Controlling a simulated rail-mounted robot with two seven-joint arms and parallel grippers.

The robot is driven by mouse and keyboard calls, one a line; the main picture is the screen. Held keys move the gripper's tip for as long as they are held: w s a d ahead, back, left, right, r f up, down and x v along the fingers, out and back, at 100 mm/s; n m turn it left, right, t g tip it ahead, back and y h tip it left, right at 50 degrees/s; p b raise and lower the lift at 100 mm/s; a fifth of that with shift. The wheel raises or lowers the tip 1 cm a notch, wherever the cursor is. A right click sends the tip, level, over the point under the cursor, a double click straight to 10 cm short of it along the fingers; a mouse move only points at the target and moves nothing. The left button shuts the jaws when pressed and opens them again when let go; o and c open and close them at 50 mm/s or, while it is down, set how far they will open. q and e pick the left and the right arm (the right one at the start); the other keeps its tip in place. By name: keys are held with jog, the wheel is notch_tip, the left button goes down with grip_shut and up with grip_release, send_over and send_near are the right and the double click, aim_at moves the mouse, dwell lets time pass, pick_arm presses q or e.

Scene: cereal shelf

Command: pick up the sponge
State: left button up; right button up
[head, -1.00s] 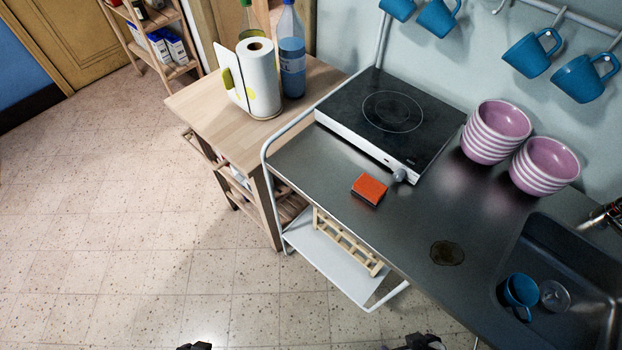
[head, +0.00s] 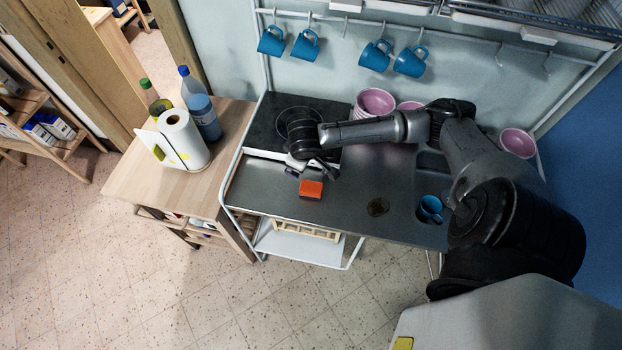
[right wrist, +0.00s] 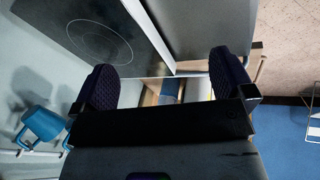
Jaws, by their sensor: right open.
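The orange sponge (head: 311,189) lies on the dark metal counter in the head view, in front of the hob. My right arm reaches in from the right, and its gripper (head: 312,172) is just behind the sponge, close to the hob's front edge. Whether it touches the sponge I cannot tell. In the right wrist view the right gripper (right wrist: 165,80) has its two dark pads wide apart with nothing between them; the sponge does not show there. My left gripper is not in view.
The hob (head: 265,130) is behind the sponge. Pink bowls (head: 375,102) stand right of it, partly behind my arm. Blue mugs (head: 306,45) hang from a rail above. A wooden cart (head: 130,185) with a paper roll (head: 185,140) and bottles stands left. Counter left of the sponge is clear.

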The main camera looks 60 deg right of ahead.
aim_at(311, 187)
jog(key=s+f+m+g+y, duration=0.1)
jog(key=f+m, duration=0.4)
jog(key=f+m+y, duration=0.1)
jog(key=f+m, duration=0.4)
jog(key=f, duration=0.1)
jog(key=s+d+f+m+g, duration=0.1)
jog(key=f+m, duration=0.3)
jog(key=f, duration=0.1)
jog(key=shift+s+d+f+m+g+y, duration=0.1)
jog(key=shift+s+f+m+g+y, duration=0.2)
jog(key=shift+s+m+y, duration=0.1)
jog(key=c, duration=0.8)
